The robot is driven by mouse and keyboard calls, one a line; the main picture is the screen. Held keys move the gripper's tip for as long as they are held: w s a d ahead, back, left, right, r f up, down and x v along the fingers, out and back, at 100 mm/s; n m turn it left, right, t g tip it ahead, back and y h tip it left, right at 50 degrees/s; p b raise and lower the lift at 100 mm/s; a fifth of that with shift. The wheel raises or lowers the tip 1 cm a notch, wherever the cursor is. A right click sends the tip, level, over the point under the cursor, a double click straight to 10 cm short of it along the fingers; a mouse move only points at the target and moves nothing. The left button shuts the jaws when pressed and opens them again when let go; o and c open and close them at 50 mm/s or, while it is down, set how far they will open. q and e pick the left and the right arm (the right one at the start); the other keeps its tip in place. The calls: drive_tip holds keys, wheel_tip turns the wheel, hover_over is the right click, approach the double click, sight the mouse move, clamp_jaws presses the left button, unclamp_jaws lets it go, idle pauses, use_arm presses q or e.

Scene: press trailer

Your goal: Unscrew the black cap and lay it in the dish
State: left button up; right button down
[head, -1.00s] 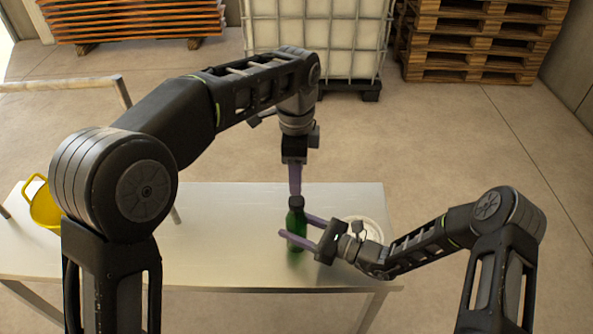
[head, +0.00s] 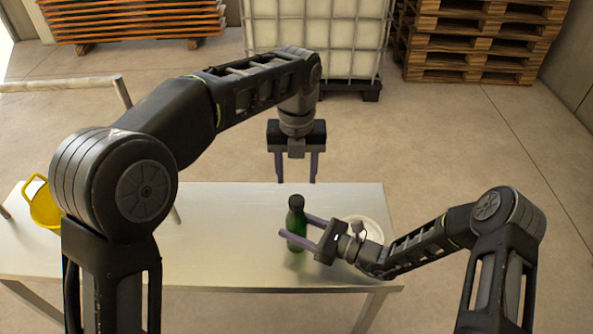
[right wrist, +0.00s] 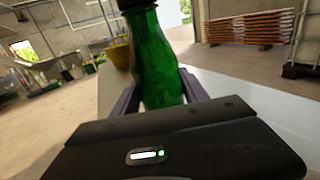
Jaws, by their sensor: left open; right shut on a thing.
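A green bottle (head: 297,228) stands upright on the metal table, and its black cap (head: 296,201) sits on its neck. My right gripper (head: 297,228) is shut on the bottle's body from the right; the right wrist view shows the green glass (right wrist: 158,62) between its two fingers. The black cap (right wrist: 136,3) is cut off by the top edge of that view. My left gripper (head: 298,181) is open and empty, pointing down above and slightly behind the cap, apart from it. A pale round dish (head: 374,226) lies right of the bottle, partly hidden behind my right gripper and wrist.
The metal table (head: 220,235) is clear left of the bottle. A yellow container (head: 43,208) is at its far left, partly behind my left arm. A white caged tank (head: 315,40) and stacked pallets (head: 480,40) stand on the floor well behind.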

sight(296, 199)
use_arm(q)
drive_tip(key=shift+f, duration=0.1)
drive_tip(key=shift+f, duration=3.9)
clamp_jaws()
